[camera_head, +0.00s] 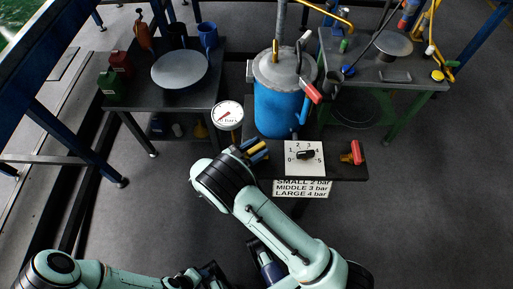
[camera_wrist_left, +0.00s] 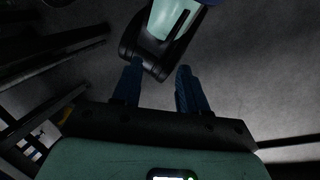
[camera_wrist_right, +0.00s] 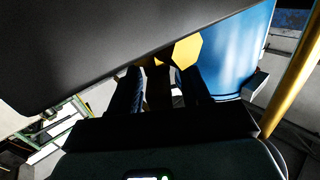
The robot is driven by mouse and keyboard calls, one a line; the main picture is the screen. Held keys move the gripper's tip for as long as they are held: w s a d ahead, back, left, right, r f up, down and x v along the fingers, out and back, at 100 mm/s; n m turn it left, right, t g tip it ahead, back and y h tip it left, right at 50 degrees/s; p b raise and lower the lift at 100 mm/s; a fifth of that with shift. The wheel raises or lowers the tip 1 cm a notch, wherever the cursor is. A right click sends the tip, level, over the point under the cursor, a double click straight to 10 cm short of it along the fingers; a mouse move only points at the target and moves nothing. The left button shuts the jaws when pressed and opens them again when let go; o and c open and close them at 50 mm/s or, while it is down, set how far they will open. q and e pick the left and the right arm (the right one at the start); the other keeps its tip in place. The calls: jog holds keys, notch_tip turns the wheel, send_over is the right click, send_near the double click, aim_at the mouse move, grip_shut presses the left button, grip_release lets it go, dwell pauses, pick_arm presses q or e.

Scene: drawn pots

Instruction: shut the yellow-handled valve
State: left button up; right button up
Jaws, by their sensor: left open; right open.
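The yellow handle (camera_head: 261,155) shows in the head view at the left of the blue tank's foot, partly hidden by my right gripper (camera_head: 252,148). The right gripper is open, with its blue fingers at the handle. In the right wrist view a yellow piece (camera_wrist_right: 187,48) lies just beyond and partly between the fingertips (camera_wrist_right: 160,85); I cannot tell whether they touch it. The valve body is hidden. My left gripper (camera_wrist_left: 157,85) is open and empty, low at the front, with one of my arm links beyond its fingertips.
The blue tank (camera_head: 275,112) stands on a dark bench with a pressure gauge (camera_head: 227,115) at its left. A red handle (camera_head: 312,92) is on its side. A dial plate (camera_head: 304,157) and a red-handled part (camera_head: 353,153) sit at the front. A sign (camera_head: 302,188) hangs below.

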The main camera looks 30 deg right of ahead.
grip_shut()
jog(key=shift+r+n+t+y+p, duration=0.1)
jog(key=shift+n+t+y+p, duration=0.2)
jog(key=shift+n+t+p, duration=0.8)
jog(key=shift+s+t, duration=0.1)
jog(key=shift+t, duration=0.7)
jog(key=shift+n+t+y+p, duration=0.6)
jog(key=shift+n+t+p, duration=0.25)
jog(key=shift+n+t, duration=0.2)
jog(key=n+t+y, duration=0.1)
jog(key=t, duration=0.1)
jog(key=shift+n+t+p, duration=0.35)
jog(key=shift+p, duration=0.05)
jog(key=n+t+y, duration=0.2)
jog(key=y, duration=0.1)
jog(key=shift+t, duration=0.4)
pick_arm(q)
jog(key=s+d+r+g, duration=0.1)
jog(key=s+r, duration=0.2)
jog(key=r, duration=0.1)
jog(key=shift+s+r+h, duration=0.3)
jog(key=shift+s+r, duration=0.05)
jog(key=shift+r, duration=0.05)
pick_arm(e)
jog(key=shift+f+n+t+y, duration=0.2)
jog(key=shift+n+t+y, duration=0.8)
jog(key=shift+n+y, duration=0.25)
jog(key=shift+y, duration=0.35)
